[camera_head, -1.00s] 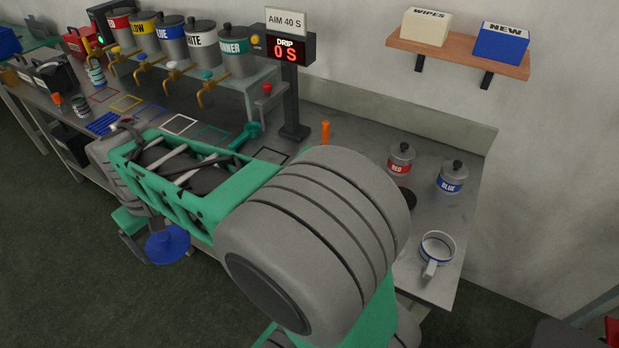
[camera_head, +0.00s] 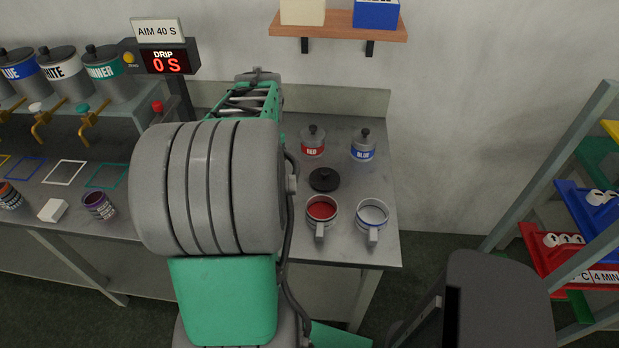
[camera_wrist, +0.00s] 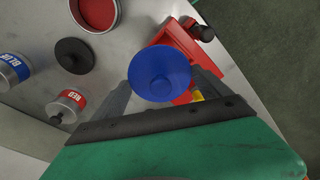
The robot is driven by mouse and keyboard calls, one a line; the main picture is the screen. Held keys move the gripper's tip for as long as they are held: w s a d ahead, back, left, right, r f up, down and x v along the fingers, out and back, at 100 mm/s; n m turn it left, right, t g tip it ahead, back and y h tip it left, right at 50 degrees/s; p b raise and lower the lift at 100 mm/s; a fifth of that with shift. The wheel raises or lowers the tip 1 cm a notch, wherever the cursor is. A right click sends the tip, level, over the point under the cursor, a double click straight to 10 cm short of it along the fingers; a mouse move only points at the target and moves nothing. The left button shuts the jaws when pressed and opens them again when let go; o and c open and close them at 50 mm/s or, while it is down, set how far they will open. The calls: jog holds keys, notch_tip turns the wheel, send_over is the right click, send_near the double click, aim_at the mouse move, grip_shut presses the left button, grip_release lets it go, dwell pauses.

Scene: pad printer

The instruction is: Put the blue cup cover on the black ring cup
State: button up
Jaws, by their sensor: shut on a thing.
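The blue cup cover (camera_wrist: 160,70) is a round blue disc with a small raised centre. In the wrist view it is held between the two grey fingers of my gripper (camera_wrist: 164,86), which is shut on it above the table. In the head view the cover and my fingertips are hidden by my arm. A grey cup with red inside (camera_head: 321,209) stands at the table's front right; it also shows in the wrist view (camera_wrist: 97,12). A handled cup with a blue ring (camera_head: 372,214) stands right of it. I cannot make out a black ring on either cup.
A black cover (camera_head: 324,179) lies behind the cups. Red-labelled (camera_head: 313,142) and blue-labelled (camera_head: 363,146) canisters stand at the back. A red object (camera_wrist: 178,58) lies beneath the held cover. Left are a drip display (camera_head: 166,61), taps and outlined squares. A coloured rack (camera_head: 575,215) stands right.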

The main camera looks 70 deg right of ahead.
jog(key=m, duration=0.2)
send_over(322, 217)
jog(key=shift+w+f+b, duration=0.15)
jog(key=shift+f+b, duration=2.05)
jog(key=shift+f, duration=1.4)
jog(key=shift+f, duration=0.25)
jog(key=shift+f+b, duration=0.2)
jog(key=shift+b, duration=0.1)
jog(key=shift+f, duration=0.2)
jog(key=o, duration=1.1)
jog(key=shift+o, duration=0.2)
